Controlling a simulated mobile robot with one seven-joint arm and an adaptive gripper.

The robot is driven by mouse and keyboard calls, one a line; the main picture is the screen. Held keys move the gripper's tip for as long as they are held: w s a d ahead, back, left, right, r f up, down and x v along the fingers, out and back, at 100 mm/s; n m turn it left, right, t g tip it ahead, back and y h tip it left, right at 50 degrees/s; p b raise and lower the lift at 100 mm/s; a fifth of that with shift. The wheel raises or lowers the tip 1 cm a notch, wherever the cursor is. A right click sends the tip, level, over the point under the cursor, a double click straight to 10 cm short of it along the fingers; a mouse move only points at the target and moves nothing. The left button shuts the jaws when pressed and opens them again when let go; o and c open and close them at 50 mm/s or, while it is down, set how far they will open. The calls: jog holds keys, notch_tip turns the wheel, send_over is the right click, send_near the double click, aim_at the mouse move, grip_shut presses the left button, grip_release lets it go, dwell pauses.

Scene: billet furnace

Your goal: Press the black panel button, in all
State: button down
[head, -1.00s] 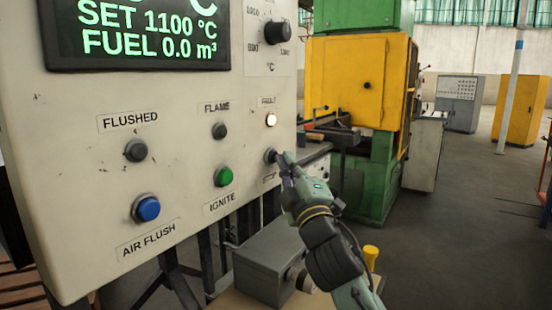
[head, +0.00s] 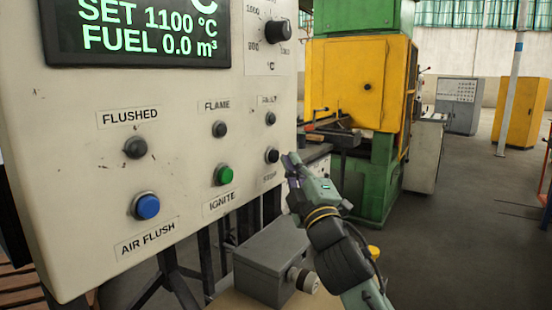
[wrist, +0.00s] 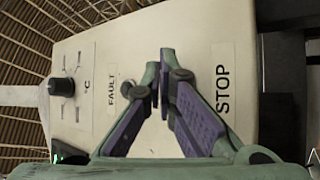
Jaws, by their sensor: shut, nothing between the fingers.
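The black STOP button (head: 271,155) is at the lower right of the pale control panel (head: 180,90), above its STOP label (head: 269,177). My gripper (head: 288,163) is just right of the button in the head view, with a small visible gap between them. In the wrist view my gripper (wrist: 160,85) has its fingertips together, with nothing between them, in front of the panel, between the FAULT label (wrist: 112,86) and the STOP label. The fingers cover part of the panel there. The FAULT lamp (head: 270,118) above the button is dark.
The green IGNITE button (head: 223,175), the blue AIR FLUSH button (head: 147,207) and a black temperature knob (head: 278,29) share the panel. A green and yellow machine (head: 360,85) stands behind; open floor lies to the right.

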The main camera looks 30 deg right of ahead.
jog(key=shift+s+d+b, duration=0.3)
jog(key=shift+s+d, duration=0.15)
jog(key=shift+s, duration=0.3)
jog(key=shift+s+d+b, duration=0.3)
jog(key=shift+s+d, duration=0.15)
jog(key=shift+s, duration=0.3)
jog(key=shift+s+d+b, duration=0.3)
jog(key=shift+s+d, duration=0.15)
jog(key=shift+s, duration=0.3)
